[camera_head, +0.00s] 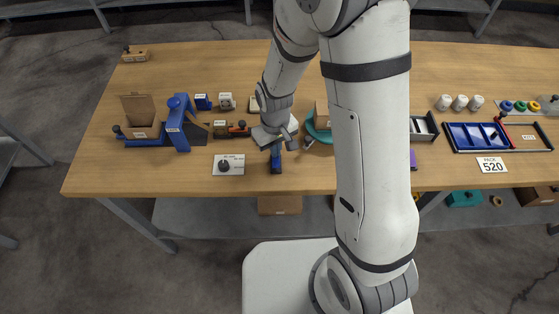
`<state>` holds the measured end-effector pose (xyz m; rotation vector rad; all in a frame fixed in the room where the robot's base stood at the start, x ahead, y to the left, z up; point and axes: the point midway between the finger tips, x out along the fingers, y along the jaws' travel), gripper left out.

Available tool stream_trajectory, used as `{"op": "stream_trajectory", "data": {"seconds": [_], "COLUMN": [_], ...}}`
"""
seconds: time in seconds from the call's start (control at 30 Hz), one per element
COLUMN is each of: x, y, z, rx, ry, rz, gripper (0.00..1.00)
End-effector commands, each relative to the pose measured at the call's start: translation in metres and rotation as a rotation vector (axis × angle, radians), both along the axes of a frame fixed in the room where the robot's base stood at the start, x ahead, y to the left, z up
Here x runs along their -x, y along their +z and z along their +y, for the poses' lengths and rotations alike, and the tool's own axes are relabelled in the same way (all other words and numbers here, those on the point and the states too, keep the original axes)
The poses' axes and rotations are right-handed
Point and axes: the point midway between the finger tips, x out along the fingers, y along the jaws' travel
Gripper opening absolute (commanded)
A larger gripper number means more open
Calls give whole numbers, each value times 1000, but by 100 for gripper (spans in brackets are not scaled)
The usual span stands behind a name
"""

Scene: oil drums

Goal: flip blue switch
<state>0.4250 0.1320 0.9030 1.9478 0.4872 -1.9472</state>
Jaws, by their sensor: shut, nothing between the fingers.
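A small blue upright piece (276,161), which looks like the blue switch, stands near the front edge of the wooden table. My gripper (275,146) is shut and empty, pointing down at the top of this piece. The gripper covers part of it, and I cannot tell whether they touch. The switch's lever position is too small and too hidden to read.
A white plate with a black knob (224,166) lies left of the blue piece. A blue press-like stand (178,125) and an open brown box (139,110) are farther left. A blue tray (478,137) and a "PACK 520" card (492,165) lie right. My arm hides the table's middle right.

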Motion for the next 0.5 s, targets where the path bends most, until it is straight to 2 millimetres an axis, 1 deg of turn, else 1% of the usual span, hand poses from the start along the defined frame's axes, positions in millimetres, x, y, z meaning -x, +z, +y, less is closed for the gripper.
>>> {"op": "stream_trajectory", "data": {"seconds": [0.17,0.5], "x": [0,0], "y": [9,37], "z": [0,0], "rx": [0,0], "ry": [0,0], "rz": [0,-1], "gripper": [0,0]}}
